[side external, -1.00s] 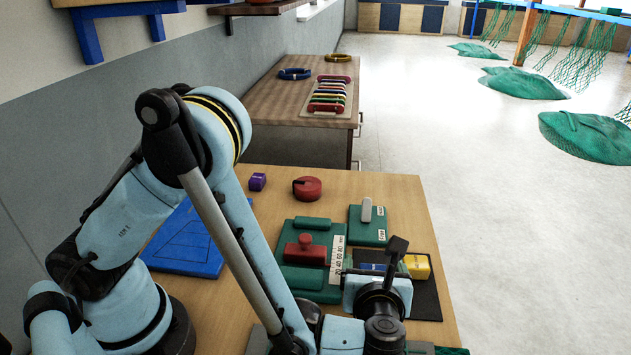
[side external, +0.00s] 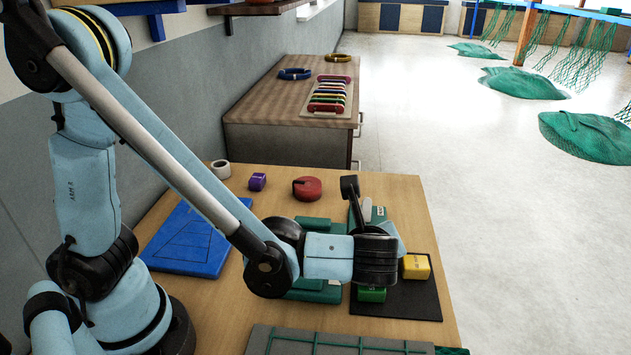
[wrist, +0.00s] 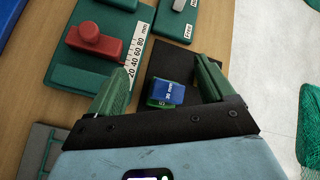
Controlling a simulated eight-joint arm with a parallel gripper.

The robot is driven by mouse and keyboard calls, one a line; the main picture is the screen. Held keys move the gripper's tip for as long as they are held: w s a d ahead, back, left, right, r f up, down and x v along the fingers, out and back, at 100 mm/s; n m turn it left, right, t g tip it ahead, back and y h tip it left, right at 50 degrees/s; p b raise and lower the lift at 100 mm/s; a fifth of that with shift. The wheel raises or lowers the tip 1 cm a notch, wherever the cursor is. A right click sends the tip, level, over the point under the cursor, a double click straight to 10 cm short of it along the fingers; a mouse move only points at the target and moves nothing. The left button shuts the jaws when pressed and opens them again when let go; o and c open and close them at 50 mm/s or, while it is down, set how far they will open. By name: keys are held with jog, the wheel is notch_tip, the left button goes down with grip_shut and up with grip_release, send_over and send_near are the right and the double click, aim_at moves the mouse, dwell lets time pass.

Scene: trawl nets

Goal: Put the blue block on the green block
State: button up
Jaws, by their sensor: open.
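The blue block (wrist: 171,93), marked 30 mm, shows between my open fingers in the wrist view. It sits on top of the green block (wrist: 159,104), whose near edge shows below it. In the side external view the green block (side external: 371,295) stands on the black mat (side external: 415,301), and my wrist hides the blue block. My gripper (wrist: 163,68) is open and empty, with one green finger on each side of the blue block and a visible gap to each.
A yellow block (side external: 416,267) stands on the mat to the right. Green fixtures, one with a red knob (wrist: 92,36) and a scale (wrist: 136,58), lie close by. A blue board (side external: 187,240), purple block (side external: 257,182), red disc (side external: 307,188) and tape roll (side external: 220,169) are farther off.

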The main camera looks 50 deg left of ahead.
jog(key=a+n+h, duration=0.1)
jog(key=a+n, duration=0.1)
jog(key=n, duration=0.1)
jog(key=s+a+r+n+g+h, duration=0.1)
jog(key=a+n, duration=0.1)
jog(key=n, duration=0.1)
jog(key=a+r+n+h, duration=0.1)
jog(key=a+n, duration=0.1)
jog(key=a, duration=0.1)
jog(key=shift+s+a+r+n+h, duration=0.1)
jog(key=shift+s+r+n+h, duration=0.05)
jog(key=shift+s+n+h, duration=0.2)
jog(key=s+a+n+h, duration=0.1)
jog(key=n, duration=0.2)
jog(key=a+r+n+h, duration=0.1)
jog(key=n, duration=0.2)
jog(key=s+a+r+n+h, duration=0.1)
jog(key=n, duration=0.2)
jog(key=shift+s+a+t, duration=0.3)
jog(key=shift+s, duration=0.05)
jog(key=n, duration=0.2)
jog(key=a+n+t, duration=0.1)
jog(key=shift+s+r+h, duration=0.25)
jog(key=shift+s+r, duration=0.1)
jog(key=shift+r, duration=0.05)
